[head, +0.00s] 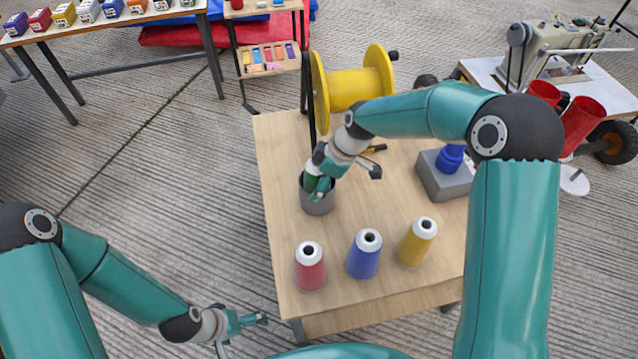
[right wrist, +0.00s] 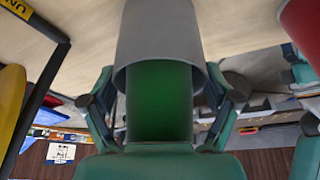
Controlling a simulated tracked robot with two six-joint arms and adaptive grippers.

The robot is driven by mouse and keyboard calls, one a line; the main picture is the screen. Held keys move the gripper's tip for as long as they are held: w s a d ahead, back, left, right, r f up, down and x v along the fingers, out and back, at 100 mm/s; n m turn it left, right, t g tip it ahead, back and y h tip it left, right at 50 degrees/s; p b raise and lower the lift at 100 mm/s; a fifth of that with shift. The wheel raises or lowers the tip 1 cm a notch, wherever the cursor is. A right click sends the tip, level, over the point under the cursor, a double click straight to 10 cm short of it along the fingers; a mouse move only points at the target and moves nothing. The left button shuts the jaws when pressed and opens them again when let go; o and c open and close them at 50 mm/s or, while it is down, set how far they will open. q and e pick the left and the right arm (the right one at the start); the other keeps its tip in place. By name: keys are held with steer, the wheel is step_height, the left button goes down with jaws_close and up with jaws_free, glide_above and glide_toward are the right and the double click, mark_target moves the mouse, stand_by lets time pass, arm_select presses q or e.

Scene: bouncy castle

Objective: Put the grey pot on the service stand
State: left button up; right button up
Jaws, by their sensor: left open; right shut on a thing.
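The grey pot (head: 318,202) is upright at the left side of the wooden table (head: 284,150). A green cylinder (right wrist: 160,105) sticks out of its mouth. My right gripper (head: 318,184) comes down over the pot. In the right wrist view its fingers lie on both sides of the pot (right wrist: 160,45), at the rim, shut on it. The pot's base seems to be at the tabletop, but I cannot tell if it touches. A two-shelf stand (head: 270,66), probably the service stand, is behind the table. My left gripper (head: 262,320) is open and empty, left of the table.
Red (head: 310,268), blue (head: 364,256) and yellow (head: 416,243) thread cones stand along the table's front. A large yellow spool (head: 352,88) stands behind the pot; a grey block (head: 440,178) is on the right. The stand's lower shelf holds several coloured pieces (head: 266,57).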

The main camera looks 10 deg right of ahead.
steer(key=shift+f, duration=0.7)
steer(key=o, duration=1.4)
steer(key=v, duration=1.2)
steer(key=shift+d, duration=0.1)
